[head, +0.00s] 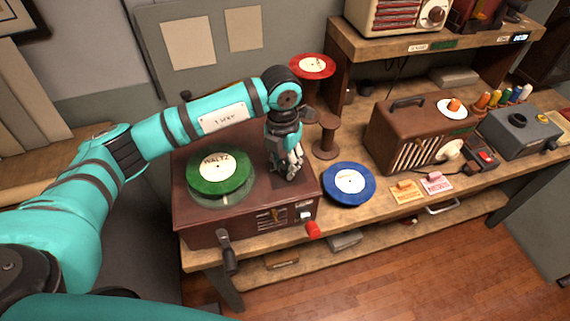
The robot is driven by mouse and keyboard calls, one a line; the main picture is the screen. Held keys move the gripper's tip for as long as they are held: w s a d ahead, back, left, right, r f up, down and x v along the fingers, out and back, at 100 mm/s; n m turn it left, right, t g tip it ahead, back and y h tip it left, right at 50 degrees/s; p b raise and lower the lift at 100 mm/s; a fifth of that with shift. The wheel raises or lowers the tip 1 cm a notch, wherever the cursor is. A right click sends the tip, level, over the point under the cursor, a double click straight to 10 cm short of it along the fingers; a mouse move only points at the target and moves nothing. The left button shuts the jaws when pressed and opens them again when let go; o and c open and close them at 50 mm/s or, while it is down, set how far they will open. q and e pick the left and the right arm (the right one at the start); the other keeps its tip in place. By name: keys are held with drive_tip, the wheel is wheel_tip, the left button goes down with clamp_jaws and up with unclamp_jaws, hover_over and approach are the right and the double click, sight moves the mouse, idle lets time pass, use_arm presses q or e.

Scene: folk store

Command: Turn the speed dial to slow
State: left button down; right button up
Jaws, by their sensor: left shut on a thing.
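The brown record player (200,232) stands on the wooden bench with a green record labelled WALTZ (235,165) on its platter. My left gripper (288,173) points down at the right part of the player's top, right of the record. Its fingers are closed together around a small part there, which they cover; it appears to be the speed dial, and its setting cannot be read. A crank handle (228,255), a white switch (306,215) and a red knob (313,230) show on the player's front. My right gripper is out of view.
A blue record (349,183) lies right of the player, with a brown spool (327,138) behind it. A red record (313,66) is at the back. A brown radio-like box (388,140) and small cards (407,192) stand further right.

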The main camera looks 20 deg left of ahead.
use_arm(q)
drive_tip(key=n+b, duration=0.1)
drive_tip(key=n, duration=0.1)
drive_tip(key=shift+f+n+b, duration=0.1)
drive_tip(key=shift+n+b, duration=0.2)
drive_tip(key=shift+b, duration=0.05)
drive_tip(key=n+b, duration=0.1)
drive_tip(key=n, duration=0.1)
drive_tip(key=shift+n, duration=0.4)
drive_tip(key=n+b, duration=0.2)
drive_tip(key=n, duration=0.1)
drive_tip(key=shift+n+t, duration=0.3)
drive_tip(key=shift+n, duration=0.6)
drive_tip(key=shift+r+b, duration=0.2)
drive_tip(key=shift+b, duration=0.1)
drive_tip(key=c, duration=1)
unclamp_jaws()
